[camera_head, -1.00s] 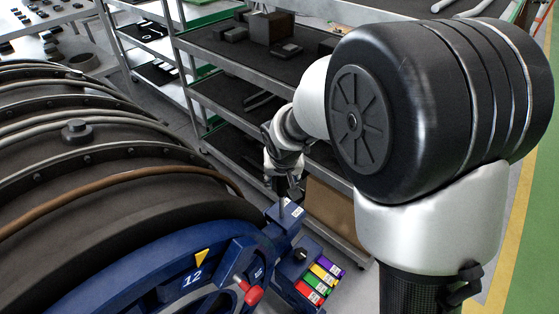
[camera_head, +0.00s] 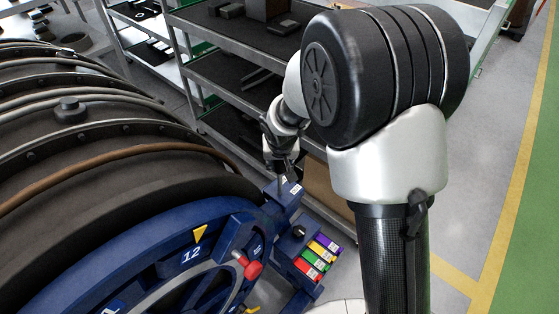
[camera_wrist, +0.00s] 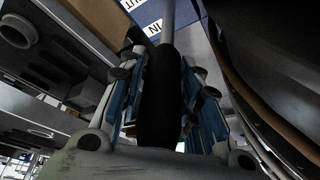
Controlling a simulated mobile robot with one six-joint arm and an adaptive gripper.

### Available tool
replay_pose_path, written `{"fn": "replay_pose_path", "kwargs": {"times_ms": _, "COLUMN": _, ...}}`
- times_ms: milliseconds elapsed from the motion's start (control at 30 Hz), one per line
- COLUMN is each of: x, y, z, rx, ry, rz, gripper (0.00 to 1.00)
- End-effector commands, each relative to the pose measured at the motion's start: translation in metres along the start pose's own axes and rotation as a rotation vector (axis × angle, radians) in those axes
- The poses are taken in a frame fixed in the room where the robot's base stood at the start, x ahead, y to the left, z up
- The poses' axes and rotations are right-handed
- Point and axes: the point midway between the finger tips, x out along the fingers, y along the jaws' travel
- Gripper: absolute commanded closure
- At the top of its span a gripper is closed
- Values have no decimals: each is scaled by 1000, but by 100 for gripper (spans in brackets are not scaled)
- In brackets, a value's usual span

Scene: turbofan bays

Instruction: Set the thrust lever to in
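The thrust lever (camera_wrist: 160,95) shows in the wrist view as a thick black grip on a grey rod. The rod runs up to a blue panel (camera_wrist: 187,13) with white labels, one reading IN and one partly cut off. My gripper (camera_wrist: 165,75) has its blue-padded fingers on both sides of the black grip, seemingly pressed against it. In the head view my gripper (camera_head: 281,168) is small, just above the blue bracket (camera_head: 283,198) at the engine rim. The lever is mostly hidden there, and its position against the labels is unclear.
A large dark engine casing (camera_head: 90,150) with a blue ring fills the left. A red knob (camera_head: 250,269) and a block with coloured tabs (camera_head: 318,252) sit below the bracket. A grey shelf rack (camera_head: 230,75) stands close behind my arm. Floor at right is clear.

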Motion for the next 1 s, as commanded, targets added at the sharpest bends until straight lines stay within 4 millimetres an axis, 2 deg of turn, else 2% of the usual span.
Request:
{"fn": "replay_pose_path", "kwargs": {"times_ms": 67, "x": 0, "y": 0, "z": 0, "rx": 0, "ry": 0, "rz": 0, "gripper": 76}}
{"fn": "replay_pose_path", "kwargs": {"times_ms": 400, "x": 0, "y": 0, "z": 0, "rx": 0, "ry": 0, "rz": 0, "gripper": 99}}
{"fn": "replay_pose_path", "kwargs": {"times_ms": 800, "x": 0, "y": -1, "z": 0, "rx": -1, "ry": -3, "rz": 2, "gripper": 100}}
{"fn": "replay_pose_path", "kwargs": {"times_ms": 1000, "x": 8, "y": -12, "z": -10, "rx": -27, "ry": -62, "rz": 56, "gripper": 100}}
